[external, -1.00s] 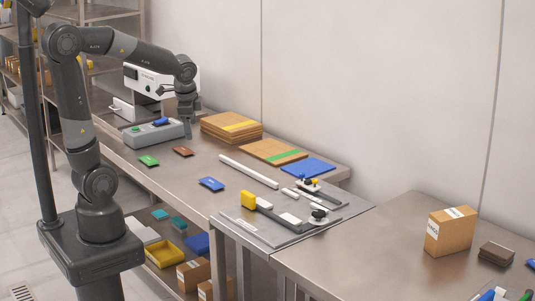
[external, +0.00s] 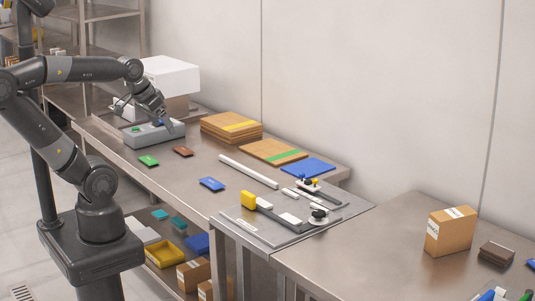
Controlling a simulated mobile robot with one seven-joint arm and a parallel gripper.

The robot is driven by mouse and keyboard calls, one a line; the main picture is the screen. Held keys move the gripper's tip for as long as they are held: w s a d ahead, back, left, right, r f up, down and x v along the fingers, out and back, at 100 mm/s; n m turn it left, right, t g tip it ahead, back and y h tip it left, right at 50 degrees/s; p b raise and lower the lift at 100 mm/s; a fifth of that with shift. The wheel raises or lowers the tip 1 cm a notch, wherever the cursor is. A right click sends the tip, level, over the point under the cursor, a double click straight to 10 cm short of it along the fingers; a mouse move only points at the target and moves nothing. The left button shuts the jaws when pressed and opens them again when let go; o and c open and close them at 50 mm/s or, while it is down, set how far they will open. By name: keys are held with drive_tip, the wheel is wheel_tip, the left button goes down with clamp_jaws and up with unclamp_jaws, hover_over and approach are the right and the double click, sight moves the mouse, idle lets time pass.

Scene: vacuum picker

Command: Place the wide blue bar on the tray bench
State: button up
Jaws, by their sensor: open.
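A small blue wrapped bar (external: 212,184) with a pale label lies flat on the steel bench (external: 185,208), left of the grey plate. A second blue item (external: 161,122) sits on the grey box (external: 140,136) further back, partly hidden by my gripper. I cannot tell which of the two is the wide blue bar. I cannot tell for sure which surface is the tray bench.
A green bar (external: 148,161) and a brown bar (external: 183,152) lie in front of the grey box. Stacked brown boards (external: 231,128), a blue sheet (external: 308,167) and a white rail (external: 248,171) stand to the right. A cardboard box (external: 450,231) is on the right bench.

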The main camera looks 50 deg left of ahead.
drive_tip(key=w+a+f+n+g+h, duration=0.2)
drive_tip(key=w+a+f+n+g, duration=0.15)
drive_tip(key=w+f+n, duration=0.35)
drive_tip(key=n+t+h, duration=0.3)
drive_tip(key=n+h, duration=0.7)
drive_tip(key=n, duration=0.5)
approach(211, 181)
drive_tip(key=shift+w+d+f+n+h, duration=0.15)
drive_tip(key=shift+w+d+f, duration=0.05)
drive_tip(key=shift+d+f, duration=0.25)
drive_tip(key=shift+w+d+f+n+h, duration=0.2)
drive_tip(key=shift+d+f, duration=0.2)
drive_tip(key=shift+f, duration=0.2)
drive_tip(key=shift+w+r+x, duration=0.1)
drive_tip(key=shift+r+x, duration=0.05)
drive_tip(key=shift+x, duration=1.2)
drive_tip(key=shift+w+r+x, duration=0.15)
drive_tip(key=shift+x, duration=1.15)
drive_tip(key=shift+c, duration=0.3)
